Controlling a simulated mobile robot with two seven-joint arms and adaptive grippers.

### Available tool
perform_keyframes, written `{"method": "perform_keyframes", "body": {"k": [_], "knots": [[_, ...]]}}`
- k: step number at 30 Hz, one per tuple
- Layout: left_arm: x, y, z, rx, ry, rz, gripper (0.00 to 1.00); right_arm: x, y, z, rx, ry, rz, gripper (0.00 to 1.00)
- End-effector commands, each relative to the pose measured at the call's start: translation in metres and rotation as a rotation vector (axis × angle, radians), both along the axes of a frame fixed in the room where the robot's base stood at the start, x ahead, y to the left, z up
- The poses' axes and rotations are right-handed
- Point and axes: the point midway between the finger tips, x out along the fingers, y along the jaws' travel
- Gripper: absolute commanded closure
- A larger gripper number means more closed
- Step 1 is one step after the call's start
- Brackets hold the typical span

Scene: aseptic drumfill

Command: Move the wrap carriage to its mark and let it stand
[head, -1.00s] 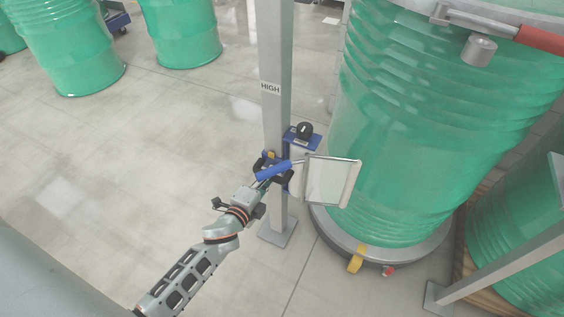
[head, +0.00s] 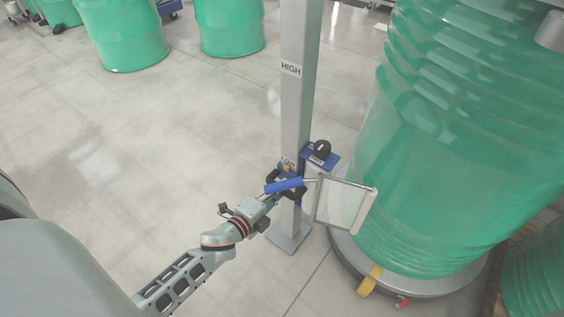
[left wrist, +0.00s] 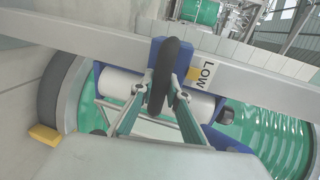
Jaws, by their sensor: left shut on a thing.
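The wrap carriage (head: 319,157) is a blue bracket with a black knob, on the grey post (head: 296,105). A white film roll (left wrist: 197,103) shows in the left wrist view, and a sheet of film in a frame (head: 342,205) reaches toward the drum. The carriage's yellow pointer (left wrist: 193,73) is beside the LOW label (left wrist: 207,73). The HIGH label (head: 291,68) is well above it. My left gripper (head: 274,193) is shut on the carriage's handle (head: 285,186); the wrist view shows its fingers (left wrist: 157,92) around a dark bar. My right gripper is not in view.
A large green drum (head: 450,150) stands on a round turntable (head: 430,283) right of the post. A yellow block (head: 369,281) and a red one (head: 402,301) are at its edge. More green drums (head: 122,35) stand at the back left. The floor left of the post is clear.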

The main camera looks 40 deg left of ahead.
Motion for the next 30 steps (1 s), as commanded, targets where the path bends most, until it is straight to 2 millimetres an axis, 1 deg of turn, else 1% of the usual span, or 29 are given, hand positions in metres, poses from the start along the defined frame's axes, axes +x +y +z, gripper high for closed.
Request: {"method": "perform_keyframes", "body": {"k": [1,3,13,17,20,27,30], "knots": [[-0.003,0.001,-0.008,0.002,0.014,0.003,0.82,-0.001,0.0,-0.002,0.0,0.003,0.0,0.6],[-0.003,0.001,-0.008,0.003,0.014,0.002,0.67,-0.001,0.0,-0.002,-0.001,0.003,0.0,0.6],[-0.002,0.001,-0.004,0.002,0.007,0.002,0.67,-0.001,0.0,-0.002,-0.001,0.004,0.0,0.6],[-0.01,0.001,-0.002,0.002,0.007,0.002,0.67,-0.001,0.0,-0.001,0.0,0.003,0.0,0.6],[-0.025,0.001,0.0,0.002,0.008,0.002,0.67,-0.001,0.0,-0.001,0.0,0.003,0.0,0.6],[-0.073,0.003,0.01,0.001,0.011,0.002,0.67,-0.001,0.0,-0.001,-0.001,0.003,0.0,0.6],[-0.09,0.003,0.014,0.001,0.01,0.002,0.67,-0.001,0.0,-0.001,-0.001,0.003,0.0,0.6]]}}
